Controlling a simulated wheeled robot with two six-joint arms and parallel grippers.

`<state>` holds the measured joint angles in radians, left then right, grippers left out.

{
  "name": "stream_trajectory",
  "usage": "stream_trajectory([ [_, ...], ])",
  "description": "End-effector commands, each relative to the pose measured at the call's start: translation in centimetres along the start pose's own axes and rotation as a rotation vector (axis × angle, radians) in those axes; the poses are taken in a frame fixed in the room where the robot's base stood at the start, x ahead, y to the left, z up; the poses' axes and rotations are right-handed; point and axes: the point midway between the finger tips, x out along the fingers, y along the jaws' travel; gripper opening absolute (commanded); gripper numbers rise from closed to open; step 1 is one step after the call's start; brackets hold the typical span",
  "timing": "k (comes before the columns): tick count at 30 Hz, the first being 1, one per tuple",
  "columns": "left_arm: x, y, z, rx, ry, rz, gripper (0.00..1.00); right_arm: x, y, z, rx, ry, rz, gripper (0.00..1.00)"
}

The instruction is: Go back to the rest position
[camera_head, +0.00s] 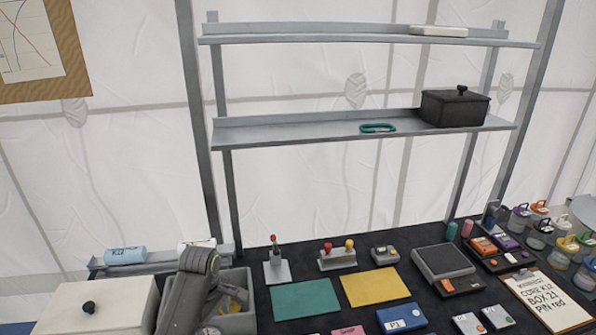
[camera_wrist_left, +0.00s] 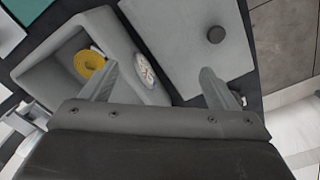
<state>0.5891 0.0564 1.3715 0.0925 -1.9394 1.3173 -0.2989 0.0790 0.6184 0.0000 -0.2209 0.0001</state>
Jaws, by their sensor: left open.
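My left gripper (camera_wrist_left: 158,76) is open, with nothing between its fingers in the left wrist view. It is above a grey bin (camera_wrist_left: 48,72) and a pale box lid (camera_wrist_left: 165,30) with a black knob. In the head view my left arm (camera_head: 195,285) rises in front of the same bin (camera_head: 240,323); its gripper cannot be made out there. My right gripper is in neither view.
The white box (camera_head: 95,300) stands left of the bin. Right of it, the dark table holds a green mat (camera_head: 305,299), a yellow mat (camera_head: 375,287), stamps, a scale (camera_head: 443,261), jars and a clipboard (camera_head: 545,300). A shelf rack bears a black pot (camera_head: 453,108) and a green carabiner (camera_head: 378,128).

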Motion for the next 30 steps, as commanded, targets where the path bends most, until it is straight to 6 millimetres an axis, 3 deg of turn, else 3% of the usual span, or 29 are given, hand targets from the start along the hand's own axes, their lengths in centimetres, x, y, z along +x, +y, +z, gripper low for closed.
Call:
stream_trajectory([
  [2,0.4,-0.5,-0.1,0.01,0.001,0.002,0.82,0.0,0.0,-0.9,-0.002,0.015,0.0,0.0],
  [10,2.4,-3.3,-0.3,0.104,0.014,0.03,0.82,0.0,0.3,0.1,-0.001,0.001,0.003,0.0],
  [17,4.4,-7.0,-0.4,0.218,0.038,0.058,0.82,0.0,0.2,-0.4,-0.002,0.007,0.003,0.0],
  [23,6.4,-12.7,-0.2,0.38,0.082,0.088,0.82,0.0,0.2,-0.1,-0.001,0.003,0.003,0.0],
  [30,6.9,-22.3,0.7,0.662,0.187,0.109,0.82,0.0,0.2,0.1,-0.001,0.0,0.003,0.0],
])
